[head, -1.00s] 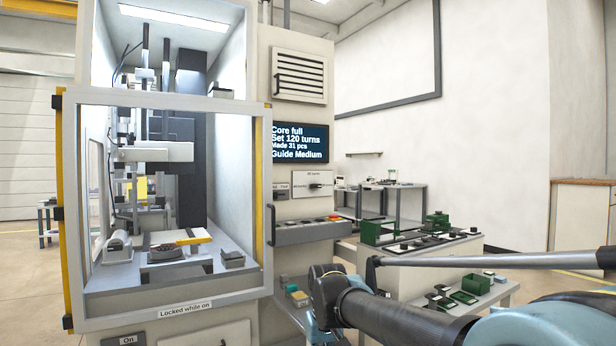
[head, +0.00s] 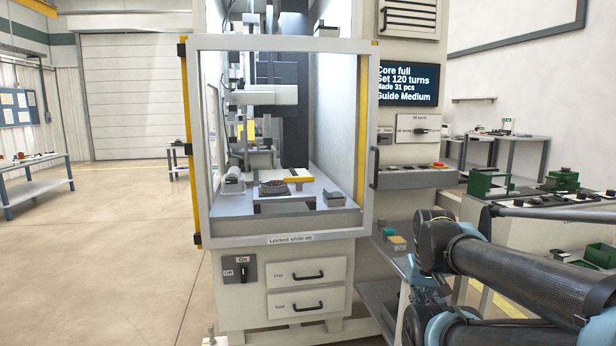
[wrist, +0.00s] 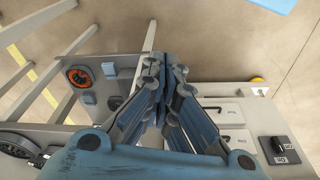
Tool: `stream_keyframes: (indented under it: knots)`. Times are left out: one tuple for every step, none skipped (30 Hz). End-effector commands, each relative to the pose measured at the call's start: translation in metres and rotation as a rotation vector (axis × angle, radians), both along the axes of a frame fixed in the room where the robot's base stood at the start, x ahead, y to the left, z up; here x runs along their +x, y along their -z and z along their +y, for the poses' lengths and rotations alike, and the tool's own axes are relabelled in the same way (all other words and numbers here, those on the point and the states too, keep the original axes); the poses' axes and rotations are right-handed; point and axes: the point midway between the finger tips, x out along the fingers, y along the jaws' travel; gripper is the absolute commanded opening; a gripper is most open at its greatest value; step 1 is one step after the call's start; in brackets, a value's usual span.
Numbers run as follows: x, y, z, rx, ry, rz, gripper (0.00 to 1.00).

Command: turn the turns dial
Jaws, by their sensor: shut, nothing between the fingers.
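The turns dial (head: 421,131) is a small dark knob on a white plate at the machine's right column, below the screen. Its lever looks roughly level; the small lettering around it is hard to read. The screen (head: 407,84) reads "Core full", "Set 120 turns", "Made 31 pcs", "Guide Medium". My gripper (wrist: 162,60) is shut and empty in the wrist view, pointing over the machine's lower front. In the head view my arm is at the lower right, below and right of the dial; the fingers cannot be made out there.
The machine's windowed guard door (head: 283,237) is closed, labelled "Locked while on". An on/off switch (head: 243,270) and two drawers are below it. A button strip (head: 415,177) juts out under the dial. A bench with green fixtures (head: 565,180) stands right.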

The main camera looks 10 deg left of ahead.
Motion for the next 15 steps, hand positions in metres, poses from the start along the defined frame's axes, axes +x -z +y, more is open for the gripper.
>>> stream_keyframes:
  knots:
    - [0.0, 0.0, 0.0, 0.0, 0.0, 0.0, 0.0]
    - [0.0, 0.0, 0.0, 0.0, 0.0, 0.0, 0.0]
    - [0.0, 0.0, 0.0, 0.0, 0.0, 0.0, 0.0]
    - [0.0, 0.0, 0.0, 0.0, 0.0, 0.0, 0.0]
    - [0.0, 0.0, 0.0, 0.0, 0.0, 0.0, 0.0]
    - [0.0, 0.0, 0.0, 0.0, 0.0, 0.0, 0.0]
    - [0.0, 0.0, 0.0, 0.0, 0.0, 0.0, 0.0]
    - [0.0, 0.0, 0.0, 0.0, 0.0, 0.0, 0.0]
    - [0.0, 0.0, 0.0, 0.0, 0.0, 0.0, 0.0]
    - [0.0, 0.0, 0.0, 0.0, 0.0, 0.0, 0.05]
    - [0.0, 0.0, 0.0, 0.0, 0.0, 0.0, 0.11]
    - [0.0, 0.0, 0.0, 0.0, 0.0, 0.0, 0.2]
    - [0.0, 0.0, 0.0, 0.0, 0.0, 0.0, 0.27]
    - [0.0, 0.0, 0.0, 0.0, 0.0, 0.0, 0.34]
    - [0.0, 0.0, 0.0, 0.0, 0.0, 0.0, 0.43]
